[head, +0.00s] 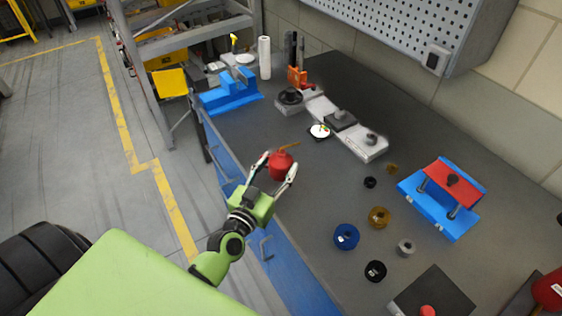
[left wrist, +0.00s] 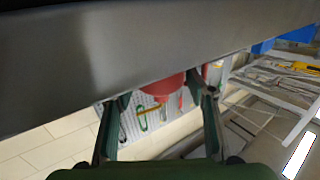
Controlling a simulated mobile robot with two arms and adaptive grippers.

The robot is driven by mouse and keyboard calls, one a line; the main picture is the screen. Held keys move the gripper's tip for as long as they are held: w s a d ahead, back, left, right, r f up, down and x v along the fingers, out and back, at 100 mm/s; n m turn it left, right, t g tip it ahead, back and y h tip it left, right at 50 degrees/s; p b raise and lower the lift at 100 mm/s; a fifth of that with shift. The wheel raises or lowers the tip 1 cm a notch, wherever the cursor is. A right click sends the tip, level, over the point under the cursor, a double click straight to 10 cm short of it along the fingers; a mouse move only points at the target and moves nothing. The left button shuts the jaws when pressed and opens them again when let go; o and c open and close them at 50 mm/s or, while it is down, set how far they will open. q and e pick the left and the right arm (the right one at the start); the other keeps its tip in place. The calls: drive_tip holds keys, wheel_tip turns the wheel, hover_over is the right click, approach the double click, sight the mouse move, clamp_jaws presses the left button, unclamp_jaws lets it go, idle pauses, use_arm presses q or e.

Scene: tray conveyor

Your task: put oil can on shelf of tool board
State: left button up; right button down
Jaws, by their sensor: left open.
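The red oil can (head: 281,166) with its orange spout stands on the dark workbench (head: 325,190) near its left edge. My left gripper (head: 279,164) is open, with one finger on each side of the can; I cannot tell if they touch it. In the left wrist view the can (left wrist: 162,88) shows between the two spread fingers (left wrist: 158,100), partly cut off by the dark bench. The perforated tool board (head: 400,28) is on the wall at the top of the head view; no shelf of it shows clearly there. My right gripper is out of view.
A blue vise (head: 230,93), a grey measuring device (head: 345,130) and a white dial (head: 320,131) lie beyond the can. Several small rings and spools, including a blue one (head: 346,236), and a blue-and-red fixture (head: 443,196) are at right. Bench around the can is clear.

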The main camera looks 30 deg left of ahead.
use_arm(q)
drive_tip(key=shift+w, duration=0.2)
drive_tip(key=shift+s, duration=0.1)
drive_tip(key=c, duration=1)
drive_tip(key=shift+c, duration=0.3)
drive_tip(key=shift+r, duration=0.15)
